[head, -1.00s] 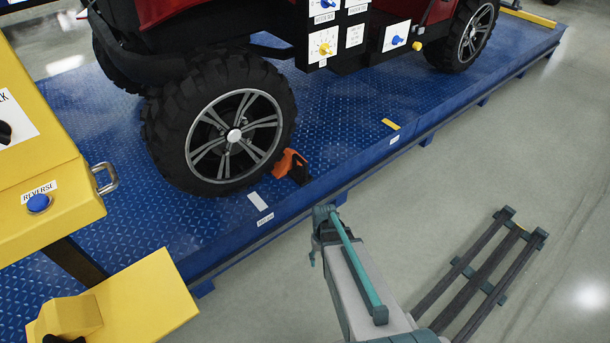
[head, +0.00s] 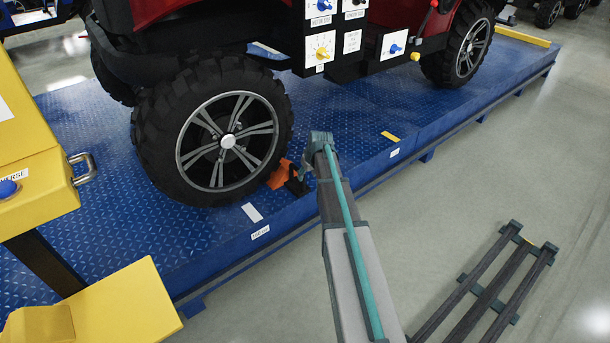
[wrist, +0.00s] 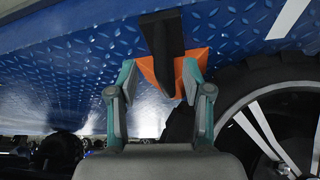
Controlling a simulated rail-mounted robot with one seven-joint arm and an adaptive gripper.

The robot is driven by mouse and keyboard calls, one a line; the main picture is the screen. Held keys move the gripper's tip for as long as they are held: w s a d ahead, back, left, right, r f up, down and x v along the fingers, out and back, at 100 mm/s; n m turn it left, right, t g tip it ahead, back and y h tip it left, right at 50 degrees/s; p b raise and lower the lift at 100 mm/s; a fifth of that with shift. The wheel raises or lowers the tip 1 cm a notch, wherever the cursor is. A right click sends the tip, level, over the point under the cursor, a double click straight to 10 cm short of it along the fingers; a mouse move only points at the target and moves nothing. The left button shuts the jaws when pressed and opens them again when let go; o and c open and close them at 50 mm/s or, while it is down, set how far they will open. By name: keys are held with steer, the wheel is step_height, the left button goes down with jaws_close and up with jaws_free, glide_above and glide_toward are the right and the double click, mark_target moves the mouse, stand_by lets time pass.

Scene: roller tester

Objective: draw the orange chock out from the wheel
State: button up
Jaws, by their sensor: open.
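The orange chock (head: 281,175) sits on the blue platform against the lower right side of the front wheel (head: 222,143) in the head view. Its dark handle (head: 297,185) is on the side facing the platform edge. In the wrist view the chock (wrist: 191,62) shows ahead, with its black handle (wrist: 162,45) pointing between my fingers. My gripper (wrist: 157,88) is open, a finger at each side of the handle's line, not closed on it. In the head view my gripper (head: 306,165) is close to the chock and partly hidden by my arm.
The blue platform (head: 345,130) has a raised edge. The red vehicle's control panel (head: 335,40) hangs above. A yellow console (head: 35,190) stands at the left. A dark rack (head: 487,290) lies on the grey floor at the right.

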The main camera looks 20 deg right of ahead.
mark_target(304, 182)
steer(key=b+x, duration=0.1)
steer(key=x, duration=0.9)
steer(key=shift+f+b, duration=0.2)
steer(key=shift+b, duration=0.1)
jaws_close()
steer(key=c, duration=0.9)
jaws_free()
steer(key=shift+r, duration=0.1)
jaws_close()
steer(key=shift+r+p, duration=0.3)
steer(key=shift+p, duration=0.05)
steer(key=shift+s, duration=0.1)
